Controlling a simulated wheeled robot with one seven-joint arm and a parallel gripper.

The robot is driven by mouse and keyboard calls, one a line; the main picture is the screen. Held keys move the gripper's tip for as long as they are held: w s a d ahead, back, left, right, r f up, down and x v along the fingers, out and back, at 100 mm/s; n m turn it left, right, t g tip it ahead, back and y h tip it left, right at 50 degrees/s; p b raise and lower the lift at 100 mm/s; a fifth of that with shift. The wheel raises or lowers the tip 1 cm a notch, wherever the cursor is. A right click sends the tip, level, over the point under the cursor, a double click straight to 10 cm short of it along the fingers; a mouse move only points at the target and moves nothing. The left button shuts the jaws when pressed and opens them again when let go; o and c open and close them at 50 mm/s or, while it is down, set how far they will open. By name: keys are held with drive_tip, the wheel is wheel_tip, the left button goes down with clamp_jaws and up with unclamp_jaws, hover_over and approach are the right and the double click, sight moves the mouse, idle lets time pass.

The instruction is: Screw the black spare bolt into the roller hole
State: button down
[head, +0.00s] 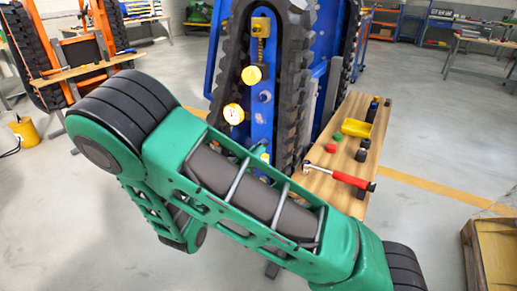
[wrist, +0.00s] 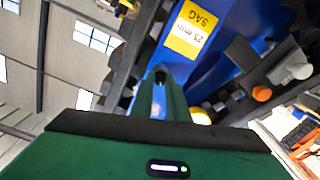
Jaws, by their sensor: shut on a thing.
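A blue track carrier (head: 263,128) with black tracks stands upright at the centre of the head view. My gripper's green fingers (wrist: 160,80) point at the blue carrier in the wrist view. They are shut on a small dark thing at their tips, which looks like the black bolt; it is mostly hidden. The roller hole cannot be made out. My arm covers the carrier's lower part in the head view.
A wooden bench (head: 335,195) right of the carrier holds a red-handled wrench (head: 340,175), a yellow tray (head: 356,128), red and green caps and several black parts. A yellow "25 mm SAG" label (wrist: 190,32) is near my fingers. A wooden crate (head: 490,250) stands lower right.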

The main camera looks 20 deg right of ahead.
drive_tip(key=shift+f+m, duration=0.1)
drive_tip(key=shift+m, duration=1.3)
drive_tip(key=c, duration=1.9)
unclamp_jaws()
drive_tip(key=shift+o, duration=0.2)
drive_tip(key=n, duration=2.9)
